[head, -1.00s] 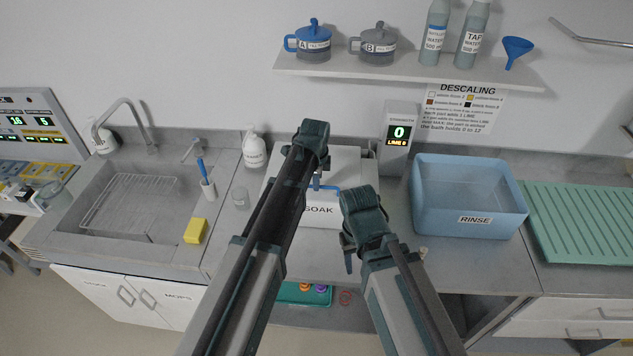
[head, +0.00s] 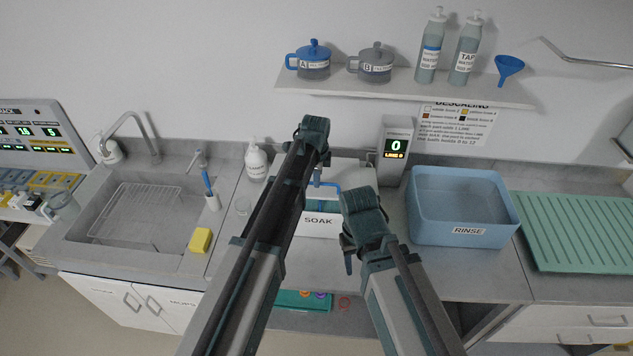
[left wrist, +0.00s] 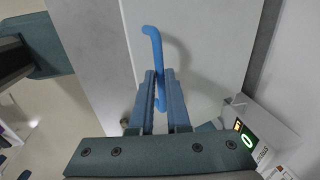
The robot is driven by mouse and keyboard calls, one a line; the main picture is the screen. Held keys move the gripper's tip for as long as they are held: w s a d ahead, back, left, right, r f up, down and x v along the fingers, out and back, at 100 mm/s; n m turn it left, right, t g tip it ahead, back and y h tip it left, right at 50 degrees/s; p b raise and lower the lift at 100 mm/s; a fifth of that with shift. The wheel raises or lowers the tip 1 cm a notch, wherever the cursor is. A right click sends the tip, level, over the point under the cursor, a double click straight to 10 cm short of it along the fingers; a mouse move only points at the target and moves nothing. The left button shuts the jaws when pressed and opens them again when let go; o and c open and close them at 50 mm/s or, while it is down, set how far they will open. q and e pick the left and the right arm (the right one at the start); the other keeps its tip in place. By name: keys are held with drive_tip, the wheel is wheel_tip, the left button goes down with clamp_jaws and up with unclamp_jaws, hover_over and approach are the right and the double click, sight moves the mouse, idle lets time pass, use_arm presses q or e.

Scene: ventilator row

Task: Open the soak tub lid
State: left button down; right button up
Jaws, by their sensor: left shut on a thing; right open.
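The soak tub (head: 320,224) is a white box labelled SOAK on the counter, partly hidden behind my arms. Its white lid (head: 352,177) is tilted up at the front, and a teal band shows between it and the front wall. A blue bar handle (head: 328,184) is on the lid. My left gripper (left wrist: 160,85) is shut on this handle (left wrist: 152,42) in the left wrist view; my arm partly hides it in the head view. My right gripper (head: 348,262) hangs in front of the tub, apart from the lid, mostly hidden by its own arm; it is open.
A blue rinse tub (head: 466,232) stands right of the soak tub, with a strength display (head: 396,148) behind. A sink (head: 135,215), yellow sponge (head: 200,240) and soap bottle (head: 256,160) are at left. A shelf (head: 400,88) with jugs and bottles hangs above.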

use_arm(q)
drive_tip(key=w+r+p, duration=0.6)
drive_tip(key=w+r, duration=0.1)
drive_tip(key=r, duration=0.1)
drive_tip(key=shift+r+p, duration=0.15)
drive_tip(key=shift+p, duration=0.25)
